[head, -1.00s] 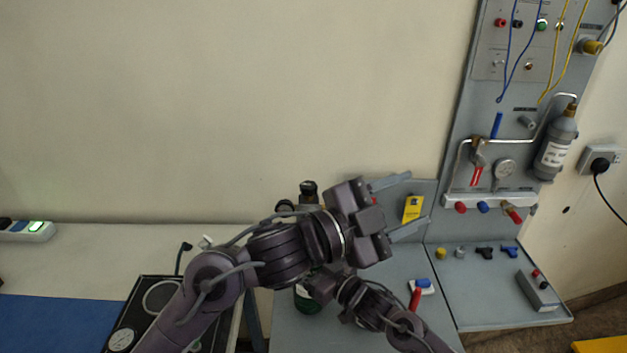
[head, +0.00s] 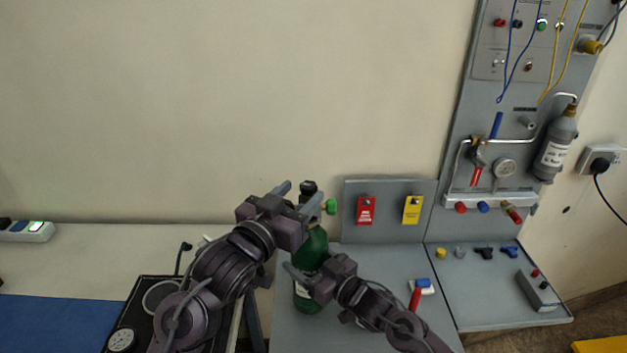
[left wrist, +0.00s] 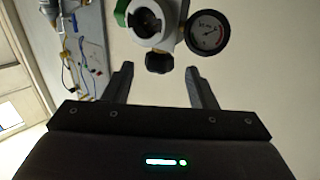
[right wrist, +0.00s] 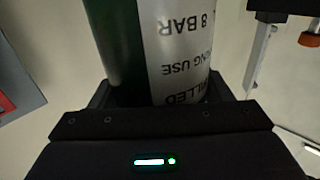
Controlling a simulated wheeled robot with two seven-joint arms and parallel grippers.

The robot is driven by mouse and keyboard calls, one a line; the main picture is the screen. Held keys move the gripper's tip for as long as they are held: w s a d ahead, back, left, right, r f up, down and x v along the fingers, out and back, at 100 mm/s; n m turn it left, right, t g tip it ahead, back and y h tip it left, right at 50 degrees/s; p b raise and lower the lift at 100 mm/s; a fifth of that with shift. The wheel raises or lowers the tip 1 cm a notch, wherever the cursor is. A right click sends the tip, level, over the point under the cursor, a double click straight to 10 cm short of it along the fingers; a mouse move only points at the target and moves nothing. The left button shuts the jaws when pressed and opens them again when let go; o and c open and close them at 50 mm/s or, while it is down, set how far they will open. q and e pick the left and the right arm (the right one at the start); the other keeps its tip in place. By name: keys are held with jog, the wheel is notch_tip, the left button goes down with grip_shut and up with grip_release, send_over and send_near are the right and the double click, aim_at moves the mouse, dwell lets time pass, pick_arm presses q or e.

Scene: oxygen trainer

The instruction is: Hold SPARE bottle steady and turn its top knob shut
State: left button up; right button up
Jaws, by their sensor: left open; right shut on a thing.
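The green bottle (head: 312,245) stands on the grey bench board, its label (right wrist: 182,45) upside down in the right wrist view. Its top carries a black knob (head: 308,186) and a green side knob (head: 331,207). My right gripper (head: 300,281) is shut on the bottle's body; in the right wrist view the fingers (right wrist: 160,95) lie either side of it. My left gripper (head: 298,196) is open at the bottle's top, partly covering the valve. In the left wrist view the black knob (left wrist: 159,62) lies between and slightly beyond the open fingertips, with a gauge (left wrist: 207,33) beside it.
A grey upright panel with a red tag (head: 366,210) and a yellow tag (head: 412,209) stands right of the bottle. A black case (head: 130,315) lies at the left. The wall panel (head: 515,85) with a grey bottle (head: 556,145) rises at the right.

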aim_at(313, 182)
pick_arm(q)
jog(key=x, duration=0.6)
jog(key=shift+s, duration=0.1)
jog(key=shift+c, duration=0.4)
jog(key=c, duration=0.9)
